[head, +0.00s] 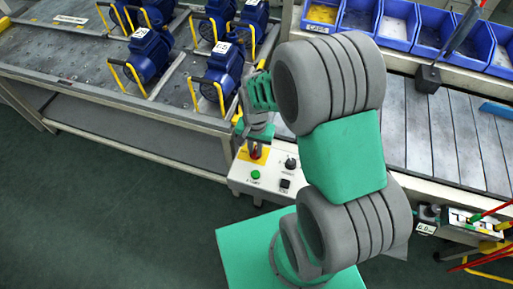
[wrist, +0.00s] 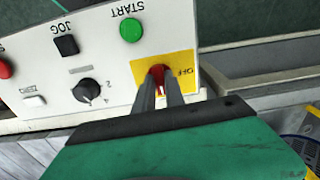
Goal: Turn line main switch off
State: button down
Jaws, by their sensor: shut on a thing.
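The line main switch is a red handle (wrist: 157,71) on a yellow plate (wrist: 186,61) marked OFF. It sits at one end of a white control panel (wrist: 105,88). My gripper (wrist: 159,84) has its two grey fingers on either side of the red handle and is shut on it. The fingers hide much of the handle, and I cannot tell its exact angle. In the head view, a little red of the handle (head: 256,152) shows below my gripper (head: 258,138), on the yellow plate of the panel (head: 238,177).
The panel also has a green START button (wrist: 131,30), a black JOG button (wrist: 67,45) and a black knob (wrist: 87,92). Blue pumps (head: 150,52) stand on the bench at upper left. Blue bins (head: 398,24) line the upper right. The floor at lower left is clear.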

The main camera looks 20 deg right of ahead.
jog(key=n, duration=0.4)
jog(key=shift+b, duration=0.3)
jog(key=n, duration=0.4)
jog(key=shift+s+n, duration=0.1)
jog(key=shift+n, duration=0.3)
jog(key=n, duration=0.4)
jog(key=shift+n+b, duration=0.3)
jog(key=shift+b, duration=0.1)
jog(key=n, duration=0.4)
jog(key=c, duration=1.4)
grip_release()
